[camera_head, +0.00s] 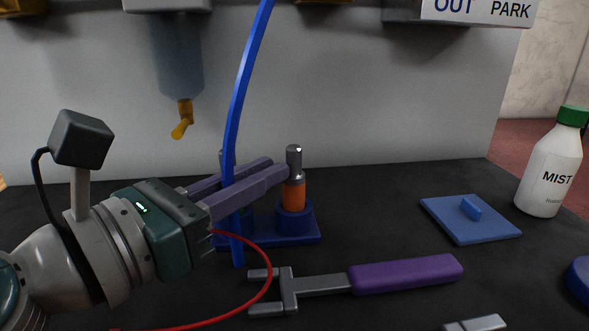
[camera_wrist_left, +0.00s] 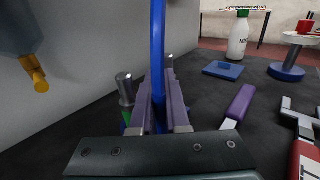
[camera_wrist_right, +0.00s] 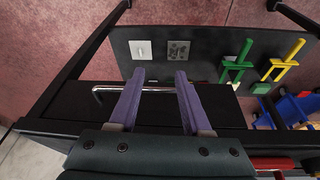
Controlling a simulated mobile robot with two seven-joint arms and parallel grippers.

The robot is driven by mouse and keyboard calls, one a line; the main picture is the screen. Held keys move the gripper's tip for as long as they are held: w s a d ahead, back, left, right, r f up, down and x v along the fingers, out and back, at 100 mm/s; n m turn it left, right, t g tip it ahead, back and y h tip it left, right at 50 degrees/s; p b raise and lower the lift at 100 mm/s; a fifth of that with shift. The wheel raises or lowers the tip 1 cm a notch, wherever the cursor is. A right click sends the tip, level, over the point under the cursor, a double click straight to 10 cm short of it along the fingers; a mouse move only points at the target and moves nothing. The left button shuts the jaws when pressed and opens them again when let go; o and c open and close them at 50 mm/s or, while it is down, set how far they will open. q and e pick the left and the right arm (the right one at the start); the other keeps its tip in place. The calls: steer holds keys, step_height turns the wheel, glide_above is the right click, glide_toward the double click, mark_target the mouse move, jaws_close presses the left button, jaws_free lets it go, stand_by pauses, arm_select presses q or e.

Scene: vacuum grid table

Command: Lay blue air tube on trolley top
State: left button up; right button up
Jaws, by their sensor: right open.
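The blue air tube (camera_head: 240,90) runs upright, slightly curved, from the top edge of the head view down to the table area. My left gripper (camera_head: 280,168) has its purple fingers on both sides of the tube, closed in on it; in the left wrist view the tube (camera_wrist_left: 158,50) stands between the fingers with little gap. The tube's upper end is out of view. My right gripper (camera_wrist_right: 153,75) is open and empty, over a black surface with a silver handle bar (camera_wrist_right: 150,89). This may be the trolley top (camera_wrist_right: 215,105); I cannot be sure.
A blue base (camera_head: 270,235) with metal-capped posts stands beside the left fingers. A purple-handled fork tool (camera_head: 405,273), red cable (camera_head: 265,255), blue plate (camera_head: 465,225) and MIST bottle (camera_head: 552,165) are on the dark table. A yellow-tipped nozzle (camera_head: 184,120) hangs above. Yellow and green forks (camera_wrist_right: 285,62) lie at right.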

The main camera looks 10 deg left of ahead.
arm_select(q)
steer(key=shift+o, duration=1)
steer(key=shift+r, duration=0.2)
steer(key=shift+s+a+f, duration=0.1)
steer(key=shift+s+a, duration=0.1)
steer(key=shift+s, duration=0.1)
steer(key=b+v, duration=0.1)
steer(key=v, duration=0.4)
steer(key=b+v, duration=0.2)
steer(key=v, duration=0.2)
steer(key=shift+s+a+f, duration=0.2)
steer(key=shift+s+a, duration=0.05)
steer(key=shift+s, duration=0.05)
steer(key=shift+s+a+r+b, duration=0.15)
steer(key=shift+s+b, duration=0.1)
steer(key=shift+s, duration=0.1)
steer(key=shift+s+a+r+b, duration=0.15)
steer(key=shift+s+a+b, duration=0.1)
steer(key=shift+s, duration=0.1)
